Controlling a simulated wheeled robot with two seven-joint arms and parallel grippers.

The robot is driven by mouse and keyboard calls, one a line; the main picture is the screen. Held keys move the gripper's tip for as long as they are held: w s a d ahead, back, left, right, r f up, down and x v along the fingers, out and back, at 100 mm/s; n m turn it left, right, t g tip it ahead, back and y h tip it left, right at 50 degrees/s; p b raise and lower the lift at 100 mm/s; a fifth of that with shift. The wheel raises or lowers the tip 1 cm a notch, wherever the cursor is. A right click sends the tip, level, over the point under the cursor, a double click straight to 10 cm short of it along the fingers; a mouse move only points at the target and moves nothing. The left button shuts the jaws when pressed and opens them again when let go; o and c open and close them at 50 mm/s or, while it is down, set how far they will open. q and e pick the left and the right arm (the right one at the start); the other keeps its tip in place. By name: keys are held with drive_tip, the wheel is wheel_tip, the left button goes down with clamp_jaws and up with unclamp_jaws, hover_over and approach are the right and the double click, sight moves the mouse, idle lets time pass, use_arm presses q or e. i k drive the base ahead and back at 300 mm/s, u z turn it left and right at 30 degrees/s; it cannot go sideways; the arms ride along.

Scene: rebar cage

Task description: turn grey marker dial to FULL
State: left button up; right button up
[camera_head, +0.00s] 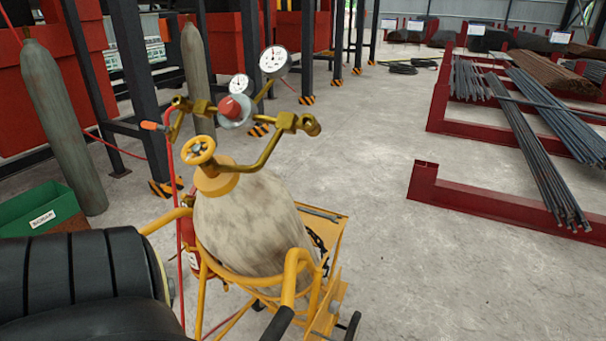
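A mottled beige gas cylinder (245,225) stands in a yellow cart (335,245). On top are a yellow valve handwheel (199,150) and brass regulator fittings (287,123). A red knob (231,108) sits on a round silver-grey body among the fittings. Two white-faced gauges, an upper one (274,61) and a smaller lower one (240,85), stand above it. Their markings are too small to read. I see no lettering FULL and cannot tell which part is the grey marker dial. Neither of my grippers is in view.
Grey-green cylinders (62,125) stand at the left by a green bin (42,211). A red hose (174,200) hangs from the fittings. Dark red racks (480,200) with steel bars (545,150) lie at right. The concrete floor (385,140) between is clear.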

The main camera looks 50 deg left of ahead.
sight(335, 306)
drive_tip(key=u, duration=1.4)
